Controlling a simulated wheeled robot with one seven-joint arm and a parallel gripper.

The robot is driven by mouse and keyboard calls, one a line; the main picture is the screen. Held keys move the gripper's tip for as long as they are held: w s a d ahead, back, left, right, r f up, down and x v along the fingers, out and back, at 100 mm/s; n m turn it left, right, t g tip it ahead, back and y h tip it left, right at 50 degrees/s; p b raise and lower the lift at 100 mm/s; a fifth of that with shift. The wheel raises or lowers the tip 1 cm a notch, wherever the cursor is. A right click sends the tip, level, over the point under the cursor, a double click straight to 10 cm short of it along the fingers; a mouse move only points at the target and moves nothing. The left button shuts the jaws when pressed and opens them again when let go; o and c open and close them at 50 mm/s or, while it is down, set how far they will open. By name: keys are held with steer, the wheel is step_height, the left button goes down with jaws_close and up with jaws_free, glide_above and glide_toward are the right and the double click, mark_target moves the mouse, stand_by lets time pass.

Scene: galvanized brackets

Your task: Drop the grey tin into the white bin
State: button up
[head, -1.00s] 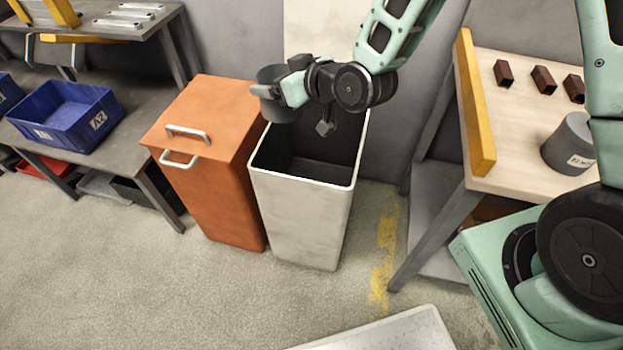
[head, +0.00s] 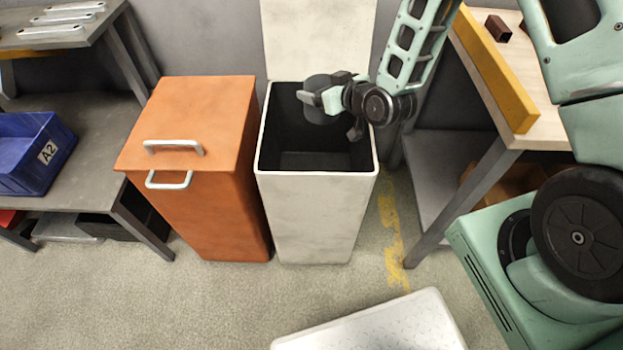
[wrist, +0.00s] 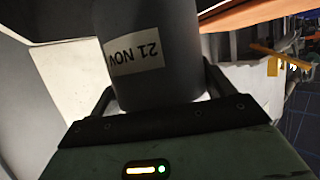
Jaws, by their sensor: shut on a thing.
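The grey tin (head: 316,88) is held in my gripper (head: 326,101), which is shut on it. In the head view the tin appears over the back part of the white bin's opening; its exact height above the rim is hard to tell. The white bin (head: 313,216) stands upright on the floor, open, with a dark inside and its pale lid (head: 318,40) raised behind. In the wrist view the tin (wrist: 150,85) sits between both fingers, with a label reading "21 NOV" upside down.
An orange bin (head: 205,205) with a closed lid stands just left of the white bin. A table with a yellow edge board (head: 492,68) is on the right. A blue crate (head: 30,160) sits on a grey shelf at left. Floor in front is partly clear.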

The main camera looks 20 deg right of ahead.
steer(key=shift+f+b, duration=1.1)
steer(key=shift+f, duration=0.8)
steer(key=o, duration=1.1)
steer(key=shift+c, duration=0.2)
steer(key=p+v, duration=1.4)
steer(key=v, duration=0.3)
steer(key=shift+s+p, duration=0.2)
steer(key=shift+p, duration=0.1)
steer(key=shift+r, duration=0.1)
